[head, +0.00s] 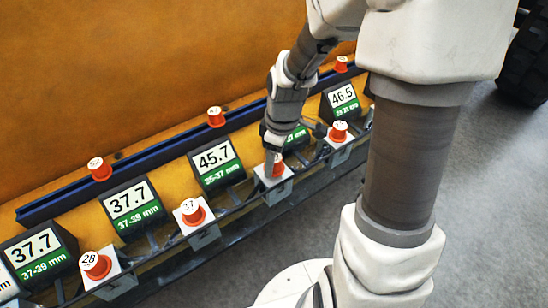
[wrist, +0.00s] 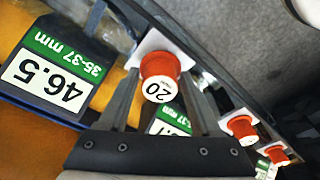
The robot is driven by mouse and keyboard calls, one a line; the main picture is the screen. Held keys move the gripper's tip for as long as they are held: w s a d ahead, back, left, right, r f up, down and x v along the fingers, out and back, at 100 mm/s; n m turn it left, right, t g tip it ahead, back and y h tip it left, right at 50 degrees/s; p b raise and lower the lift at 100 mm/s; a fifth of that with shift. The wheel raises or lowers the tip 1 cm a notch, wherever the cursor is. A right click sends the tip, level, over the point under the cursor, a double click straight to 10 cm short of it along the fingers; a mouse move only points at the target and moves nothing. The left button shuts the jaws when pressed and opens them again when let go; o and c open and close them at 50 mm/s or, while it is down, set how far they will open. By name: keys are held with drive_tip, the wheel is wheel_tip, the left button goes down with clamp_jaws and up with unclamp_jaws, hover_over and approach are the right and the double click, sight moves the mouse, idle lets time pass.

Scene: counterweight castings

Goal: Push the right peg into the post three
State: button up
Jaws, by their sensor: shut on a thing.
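My gripper (head: 273,152) reaches down to the third white post from the left in the head view. In the wrist view the fingers (wrist: 160,82) stand on both sides of this peg (wrist: 158,66), whose cap reads 20. The peg sits at the white square top of the post (wrist: 152,42). How deep it is in the post I cannot tell.
Other posts hold red pegs (head: 95,265), (head: 194,211), (head: 338,131). More red pegs (head: 99,169), (head: 216,117), (head: 341,65) stand along the blue rail (head: 155,153). An orange wall (head: 130,70) rises behind; grey floor is in front.

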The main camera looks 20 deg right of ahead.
sight(282, 170)
drive_tip(key=shift+f+b, duration=0.5)
drive_tip(key=shift+f, duration=0.25)
drive_tip(key=o, duration=1.5)
drive_tip(key=shift+c, duration=0.2)
drive_tip(key=shift+r, duration=0.1)
wheel_tip(282, 170, up, 17)
drive_tip(key=s+d+p, duration=0.1)
drive_tip(key=shift+s+d+p, duration=0.15)
drive_tip(key=shift+d+p, duration=0.15)
drive_tip(key=shift+p, duration=0.05)
drive_tip(key=shift+r, duration=0.1)
